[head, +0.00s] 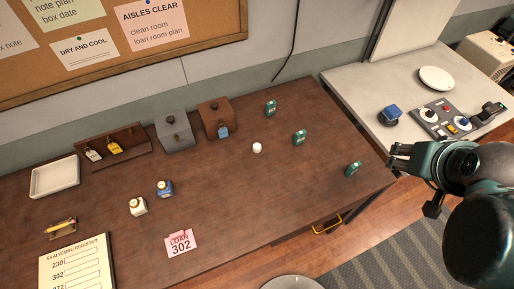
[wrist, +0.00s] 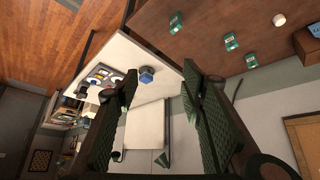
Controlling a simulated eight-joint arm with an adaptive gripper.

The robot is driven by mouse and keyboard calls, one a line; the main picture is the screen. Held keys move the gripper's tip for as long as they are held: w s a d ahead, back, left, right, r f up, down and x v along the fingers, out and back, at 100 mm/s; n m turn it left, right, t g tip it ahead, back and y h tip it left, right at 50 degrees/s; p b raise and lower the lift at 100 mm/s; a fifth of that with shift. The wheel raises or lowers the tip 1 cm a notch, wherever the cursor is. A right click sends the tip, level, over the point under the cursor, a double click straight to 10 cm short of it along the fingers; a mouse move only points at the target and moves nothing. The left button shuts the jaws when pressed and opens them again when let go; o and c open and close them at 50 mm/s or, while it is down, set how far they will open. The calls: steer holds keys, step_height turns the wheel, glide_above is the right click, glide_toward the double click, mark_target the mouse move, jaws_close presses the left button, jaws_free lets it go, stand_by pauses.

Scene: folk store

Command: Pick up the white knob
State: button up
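A small white round knob (head: 257,148) stands alone on the dark wooden table, right of the middle. It also shows near the top right of the wrist view (wrist: 279,19). My gripper (head: 401,162) is at the right of the head view, in front of the pale counter and well away from this knob. In the wrist view my gripper (wrist: 159,90) has its two fingers wide apart with nothing between them. A grey control panel (head: 456,117) on the counter also bears pale round dials.
Several green tagged items, one of them (head: 300,138) nearest the knob, stand on the dark table (head: 215,195). Grey (head: 175,131) and brown (head: 216,118) boxes stand at its back. A blue block (head: 390,116) and white plate (head: 436,78) are on the counter (head: 360,85).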

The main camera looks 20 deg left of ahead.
steer(key=w+a+f+n+g+y+b, duration=0.1)
steer(key=w+a+f+n+g, duration=0.1)
steer(key=w+a+n, duration=0.5)
steer(key=n+g+b, duration=0.2)
steer(key=n+g, duration=0.2)
steer(key=n, duration=0.7)
glide_toward(257, 146)
steer(key=shift+w+f+h, duration=0.25)
steer(key=shift+f+h, duration=0.05)
steer(key=shift+h, duration=0.1)
steer(key=shift+s+a+f+n, duration=0.2)
steer(key=shift+a+f+n, duration=0.2)
steer(key=shift+a+f, duration=0.05)
steer(key=shift+w+f, duration=0.1)
steer(key=shift+f, duration=1.2)
steer(key=shift+f, duration=0.1)
